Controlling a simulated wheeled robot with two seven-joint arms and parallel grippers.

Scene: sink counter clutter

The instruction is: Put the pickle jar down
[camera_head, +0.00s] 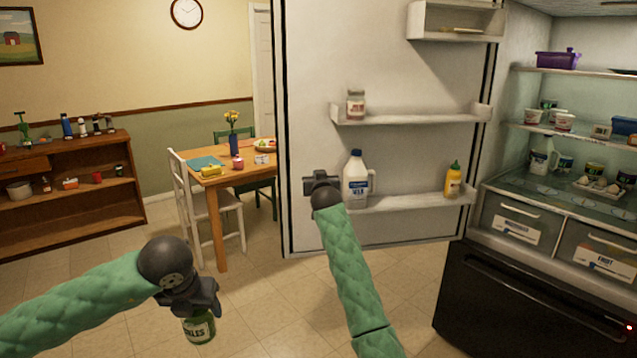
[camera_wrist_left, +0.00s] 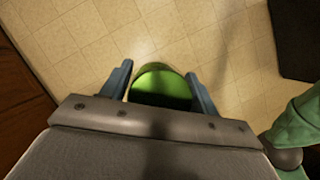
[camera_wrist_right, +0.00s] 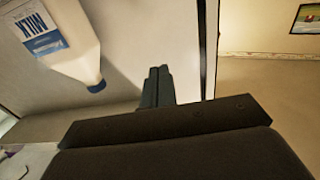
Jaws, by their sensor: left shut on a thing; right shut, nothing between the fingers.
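The green pickle jar (camera_head: 199,329) hangs upright below my left gripper (camera_head: 196,308) in the head view, over the tiled floor. Its label is partly readable. In the left wrist view the jar's green lid (camera_wrist_left: 161,86) sits between the two fingers of my left gripper (camera_wrist_left: 161,90), which is shut on it. My right gripper (camera_head: 307,185) is at the open fridge door's lower shelf, just left of the milk jug. In the right wrist view its fingers (camera_wrist_right: 158,82) are together with nothing between them.
The open fridge door (camera_head: 300,90) carries a milk jug (camera_head: 356,180), a mustard bottle (camera_head: 453,180) and a small jar (camera_head: 355,104). Fridge shelves (camera_head: 590,128) stand right. A dining table (camera_head: 205,178), white chair (camera_head: 199,215) and wooden shelf unit (camera_head: 75,160) stand left. Floor between is clear.

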